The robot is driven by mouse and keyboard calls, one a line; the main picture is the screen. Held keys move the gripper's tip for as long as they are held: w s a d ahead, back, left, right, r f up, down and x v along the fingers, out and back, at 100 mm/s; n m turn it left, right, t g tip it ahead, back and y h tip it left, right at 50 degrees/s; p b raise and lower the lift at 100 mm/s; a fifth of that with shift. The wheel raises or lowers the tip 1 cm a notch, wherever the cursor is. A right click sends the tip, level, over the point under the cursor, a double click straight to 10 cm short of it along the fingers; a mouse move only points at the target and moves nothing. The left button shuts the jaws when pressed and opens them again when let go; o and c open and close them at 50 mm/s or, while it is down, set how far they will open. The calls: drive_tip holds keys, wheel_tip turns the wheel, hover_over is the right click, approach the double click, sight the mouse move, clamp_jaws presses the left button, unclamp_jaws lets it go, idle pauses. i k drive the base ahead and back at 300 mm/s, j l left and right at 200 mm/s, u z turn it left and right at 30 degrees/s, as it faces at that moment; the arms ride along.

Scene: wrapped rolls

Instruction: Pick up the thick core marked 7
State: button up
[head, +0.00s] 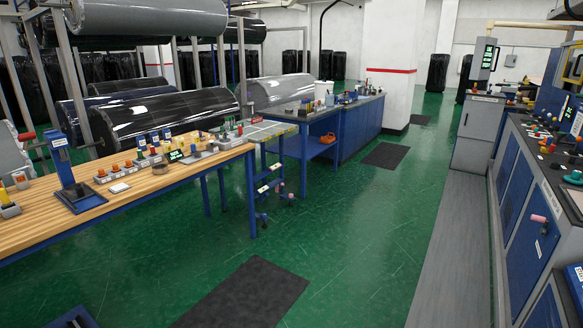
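I cannot make out a core with a readable 7 in the head view. Several small coloured pieces, some with white labels too small to read, sit in a row (129,168) on the wooden bench at the left. A yellow-topped piece (8,203) stands near the bench's left end. More small coloured pieces lie on the machine panel at the right. My gripper is not in view.
The wooden bench (128,200) bears a blue stand (67,165). Wrapped rolls (160,112) lie on racks behind it. A blue cabinet (358,128) stands further back. A blue machine (520,190) lines the right. Green floor (350,230) between is open, with dark mats (245,295).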

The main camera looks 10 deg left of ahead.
sight(194, 137)
drive_tip(key=i, duration=2)
drive_tip(key=i+l+u, duration=0.15)
drive_tip(key=i+u, duration=0.25)
drive_tip(key=i, duration=0.2)
drive_tip(key=i+l+u, duration=0.3)
drive_tip(key=i+u, duration=0.15)
drive_tip(key=i, duration=0.15)
drive_tip(key=i+l+u, duration=0.85)
drive_tip(key=l, duration=0.35)
drive_tip(key=i+l+u, duration=0.4)
drive_tip(key=l, duration=0.4)
